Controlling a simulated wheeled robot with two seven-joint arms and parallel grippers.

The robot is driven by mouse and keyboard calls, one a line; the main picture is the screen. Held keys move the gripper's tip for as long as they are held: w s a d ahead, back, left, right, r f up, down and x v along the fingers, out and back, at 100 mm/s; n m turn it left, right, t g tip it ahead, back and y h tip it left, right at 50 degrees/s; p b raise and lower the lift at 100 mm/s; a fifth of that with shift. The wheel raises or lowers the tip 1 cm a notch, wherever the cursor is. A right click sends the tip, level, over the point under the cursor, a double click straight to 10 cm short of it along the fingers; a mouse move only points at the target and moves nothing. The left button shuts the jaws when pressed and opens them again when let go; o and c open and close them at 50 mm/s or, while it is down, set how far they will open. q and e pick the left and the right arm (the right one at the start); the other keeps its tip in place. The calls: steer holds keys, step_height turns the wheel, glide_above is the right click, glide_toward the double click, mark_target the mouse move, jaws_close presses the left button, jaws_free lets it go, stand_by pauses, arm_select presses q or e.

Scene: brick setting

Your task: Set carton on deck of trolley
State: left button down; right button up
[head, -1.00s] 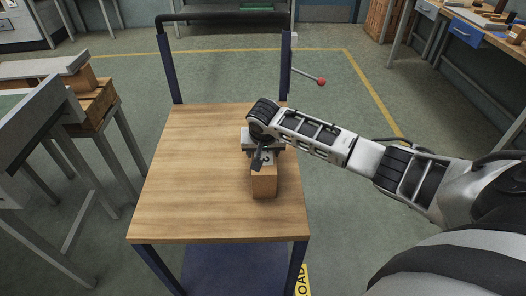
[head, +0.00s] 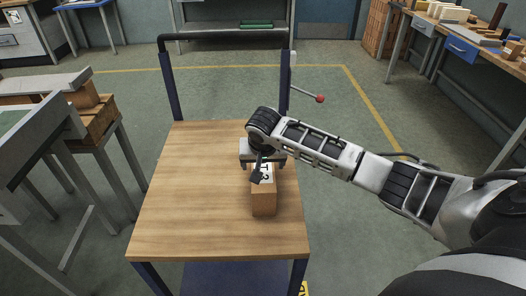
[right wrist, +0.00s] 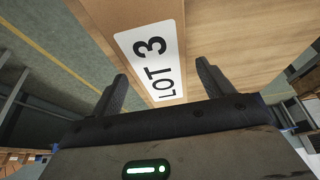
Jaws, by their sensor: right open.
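The carton (head: 264,199) is a small brown box with a white label on top. It stands upright on the wooden deck (head: 190,200) of the trolley, right of the deck's middle. In the right wrist view the carton (right wrist: 108,20) shows its "LOT 3" label close to the fingers. My right gripper (head: 259,172) is open at the far end of the carton's top. In the right wrist view its fingertips (right wrist: 160,75) stand apart, on either side of the label's near end. Whether they touch the carton I cannot tell. My left gripper is out of view.
The trolley's dark handle (head: 222,37) rises at the far end of the deck. A lever with a red knob (head: 319,99) sticks out to its right. A grey-legged table (head: 50,130) stands close on the left. The deck's left half is clear.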

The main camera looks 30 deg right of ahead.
steer(key=v, duration=0.8)
steer(key=shift+p, duration=0.3)
